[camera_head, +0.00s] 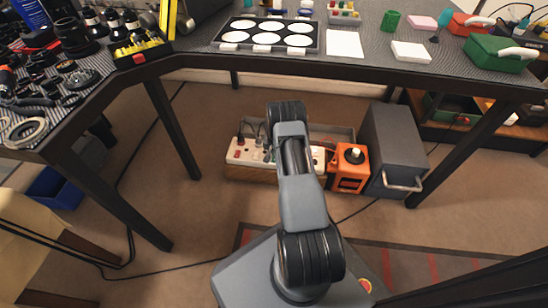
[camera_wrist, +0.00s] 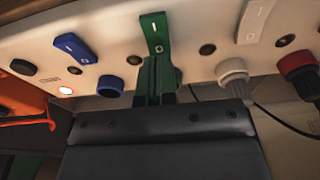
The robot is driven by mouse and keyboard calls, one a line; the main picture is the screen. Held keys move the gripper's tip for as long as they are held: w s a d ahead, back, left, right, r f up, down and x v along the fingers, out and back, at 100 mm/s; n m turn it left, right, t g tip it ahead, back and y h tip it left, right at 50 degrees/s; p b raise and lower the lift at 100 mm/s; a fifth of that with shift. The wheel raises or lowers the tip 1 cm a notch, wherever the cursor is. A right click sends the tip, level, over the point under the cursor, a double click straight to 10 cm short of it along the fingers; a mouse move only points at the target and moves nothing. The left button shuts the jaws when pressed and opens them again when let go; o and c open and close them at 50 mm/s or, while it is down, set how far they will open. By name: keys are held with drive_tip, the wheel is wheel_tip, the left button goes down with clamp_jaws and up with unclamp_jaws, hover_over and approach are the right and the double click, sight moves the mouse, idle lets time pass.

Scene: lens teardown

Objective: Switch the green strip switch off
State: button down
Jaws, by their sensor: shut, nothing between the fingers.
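The green strip switch (camera_wrist: 153,30) is on the pale power strip (camera_wrist: 195,62) at the top middle of the wrist view, with its I mark above its O mark. I cannot tell which end is pressed in. My gripper (camera_wrist: 157,74) is shut and empty, its narrow fingers reaching up to just below the switch's lower end. Whether they touch it is not clear. In the head view the power strip (camera_head: 243,153) lies low under the table, and my arm hides its middle and my gripper.
A blue switch (camera_wrist: 75,49) and a white switch (camera_wrist: 254,20) flank the green one. Blue, white (camera_wrist: 233,74) and red (camera_wrist: 300,70) plugs sit along the strip. An orange box (camera_head: 349,168) and a grey cabinet (camera_head: 393,150) stand right of it. Table legs stand either side.

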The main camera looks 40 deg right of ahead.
drive_tip(key=shift+r+p, duration=1.35)
drive_tip(key=shift+r, duration=1.3)
